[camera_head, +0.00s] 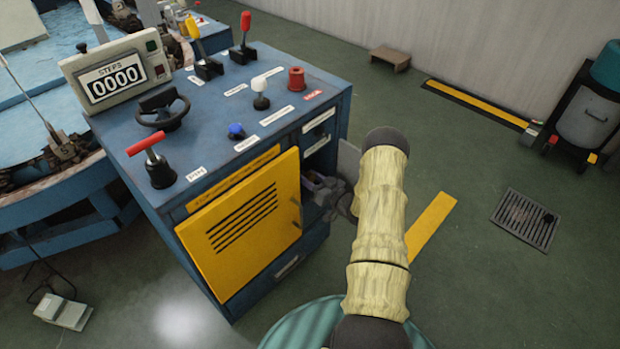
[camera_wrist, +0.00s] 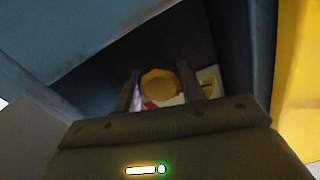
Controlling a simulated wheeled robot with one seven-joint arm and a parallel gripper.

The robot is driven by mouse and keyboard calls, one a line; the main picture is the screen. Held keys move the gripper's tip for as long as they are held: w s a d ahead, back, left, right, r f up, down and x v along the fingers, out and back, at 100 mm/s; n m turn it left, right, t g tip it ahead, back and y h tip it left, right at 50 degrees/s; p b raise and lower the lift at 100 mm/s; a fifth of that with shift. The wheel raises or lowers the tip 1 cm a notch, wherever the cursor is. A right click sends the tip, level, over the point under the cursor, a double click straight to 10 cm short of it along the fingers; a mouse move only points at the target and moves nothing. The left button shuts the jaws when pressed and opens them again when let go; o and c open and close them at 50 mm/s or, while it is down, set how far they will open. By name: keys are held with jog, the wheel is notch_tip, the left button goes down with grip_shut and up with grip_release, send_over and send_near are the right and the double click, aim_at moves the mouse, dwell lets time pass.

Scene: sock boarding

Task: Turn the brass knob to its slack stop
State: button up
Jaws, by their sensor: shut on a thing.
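The brass knob (camera_wrist: 159,84) shows in the wrist view as a round, dull-gold disc inside a dark recess of the blue cabinet. My gripper (camera_wrist: 158,92) has one finger on each side of the knob and is shut on it. In the head view my gripper (camera_head: 325,190) is at the cabinet's open right side, partly behind the yellow door and my arm, and the knob is hidden there.
The yellow louvred door (camera_head: 243,225) stands open in front of the recess. The blue cabinet (camera_head: 150,215) carries levers, a handwheel (camera_head: 162,110) and a counter reading 0000 (camera_head: 117,82).

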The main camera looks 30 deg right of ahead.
jog(key=shift+d+n, duration=0.1)
jog(key=shift+n, duration=1.9)
jog(key=o, duration=1)
jog(key=shift+c, duration=0.2)
jog(key=shift+s, duration=0.1)
jog(key=p+v, duration=0.3)
jog(key=v, duration=1.4)
jog(key=shift+s, duration=0.15)
